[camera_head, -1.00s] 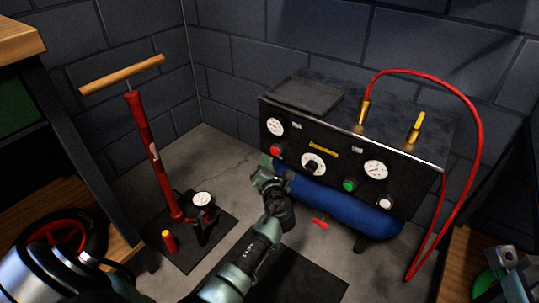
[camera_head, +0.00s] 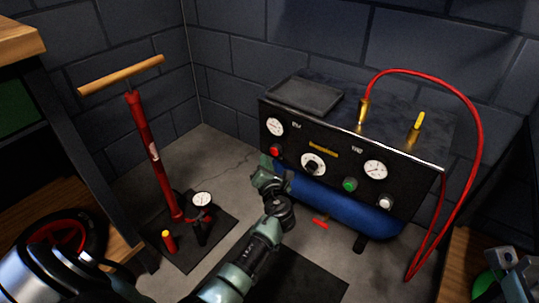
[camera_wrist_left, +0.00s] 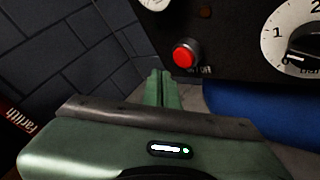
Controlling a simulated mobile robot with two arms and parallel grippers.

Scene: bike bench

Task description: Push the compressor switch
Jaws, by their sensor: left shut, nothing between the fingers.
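The compressor (camera_head: 325,150) stands against the back wall, with a dark panel over a blue tank (camera_head: 345,207). On the panel are a red button (camera_head: 275,149) at the left, a white-faced dial (camera_head: 313,164), a green button (camera_head: 350,184) and a pale button (camera_head: 385,202). My left gripper (camera_head: 266,162) is shut and empty, just below and left of the red button. In the left wrist view, the shut fingertips (camera_wrist_left: 163,80) are below and left of the red button (camera_wrist_left: 186,53); they appear apart from it.
A red hose (camera_head: 479,130) arcs over the compressor's right side. A red floor pump (camera_head: 145,150) with a wooden handle and a small gauge (camera_head: 202,199) stand at the left. Wooden benches border both sides. A small red piece (camera_head: 320,222) is below the tank.

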